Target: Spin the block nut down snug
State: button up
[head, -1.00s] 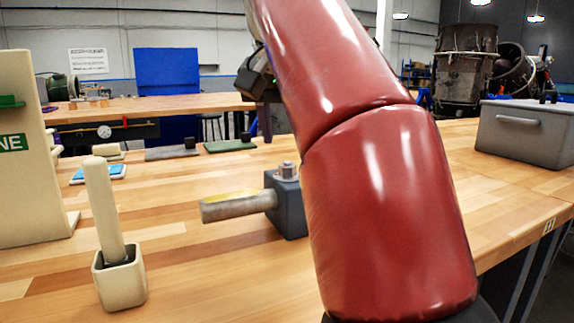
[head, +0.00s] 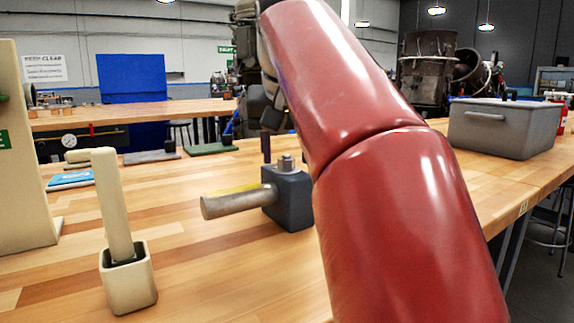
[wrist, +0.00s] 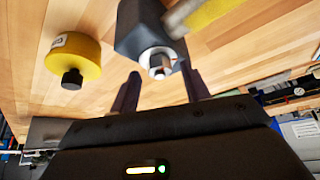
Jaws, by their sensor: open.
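The block nut (head: 286,163) is a silver hex nut with a stud through it, on top of a dark grey block (head: 290,205). A metal bar (head: 238,203) with a yellow stripe sticks out of the block to the left. In the wrist view the nut (wrist: 158,62) lies just ahead of my gripper (wrist: 161,80), roughly between its two dark fingers. The fingers are apart with nothing between them; I cannot tell the exact gap to the nut. In the head view my red arm hides the block's right side and part of the gripper.
A cream post in a square cup (head: 128,275) stands at front left. A grey lidded case (head: 505,130) is at the right. A yellow round object with a black knob (wrist: 75,52) lies near the block in the wrist view.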

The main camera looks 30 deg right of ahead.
jog(key=shift+w+d+f, duration=0.1)
jog(key=shift+w+f, duration=0.05)
jog(key=shift+f, duration=0.2)
dwell(0.5)
jog(key=c, duration=1)
jog(key=m+p, duration=0.1)
jog(key=m+g+h+p, duration=0.1)
jog(key=m, duration=0.1)
jog(key=shift+r+p, duration=0.3)
jog(key=shift+p, duration=0.05)
jog(key=m, duration=0.1)
jog(key=m+g, duration=0.1)
jog(key=m+h, duration=0.1)
jog(key=shift+w+f, duration=0.25)
jog(key=shift+f, duration=0.05)
jog(key=shift+s, duration=0.1)
grip_shut()
jog(key=o, duration=1.3)
grip_release()
